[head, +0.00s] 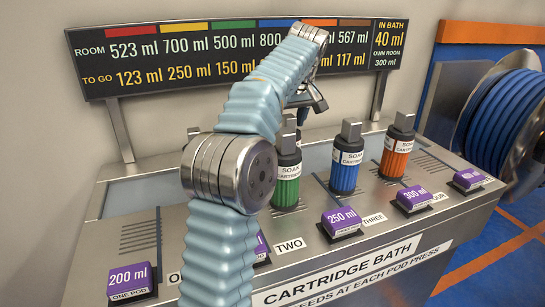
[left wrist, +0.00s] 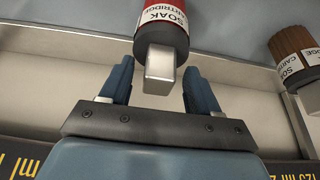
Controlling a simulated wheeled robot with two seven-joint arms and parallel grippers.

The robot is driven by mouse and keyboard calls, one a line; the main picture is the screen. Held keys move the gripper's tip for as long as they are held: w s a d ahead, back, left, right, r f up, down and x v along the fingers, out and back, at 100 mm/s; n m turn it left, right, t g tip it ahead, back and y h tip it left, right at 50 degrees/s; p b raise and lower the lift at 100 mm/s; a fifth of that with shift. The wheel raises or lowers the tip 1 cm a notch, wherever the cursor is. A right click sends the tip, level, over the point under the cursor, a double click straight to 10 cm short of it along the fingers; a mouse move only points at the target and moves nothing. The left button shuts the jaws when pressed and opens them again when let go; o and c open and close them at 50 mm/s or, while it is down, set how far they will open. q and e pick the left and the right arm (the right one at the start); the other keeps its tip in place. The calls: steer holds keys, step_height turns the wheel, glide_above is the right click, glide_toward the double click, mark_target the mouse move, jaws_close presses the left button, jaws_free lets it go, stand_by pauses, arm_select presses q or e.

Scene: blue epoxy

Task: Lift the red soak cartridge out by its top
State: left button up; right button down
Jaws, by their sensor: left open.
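In the left wrist view the red soak cartridge (left wrist: 163,18) has a white label and a dark band. Its pale metal top tab (left wrist: 160,68) points toward my left gripper (left wrist: 160,70). The gripper is open, its blue fingers on either side of the tab with a gap showing on both sides. In the head view my left gripper (head: 310,106) is above the bath, beyond my bent arm. I cannot make out the red cartridge there; my arm covers part of the row. My right gripper is not in view.
Green (head: 287,175), blue (head: 346,160) and orange (head: 397,147) cartridges stand in the cartridge bath (head: 365,262). A brown cartridge (left wrist: 293,45) shows in the left wrist view. Purple pods line the front. A display board (head: 95,50) stands behind; a blue hose reel (head: 505,120) is at right.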

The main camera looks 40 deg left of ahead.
arm_select(q)
steer(key=shift+w+f, duration=0.1)
steer(key=shift+f, duration=0.2)
jaws_close()
steer(key=shift+r, duration=0.15)
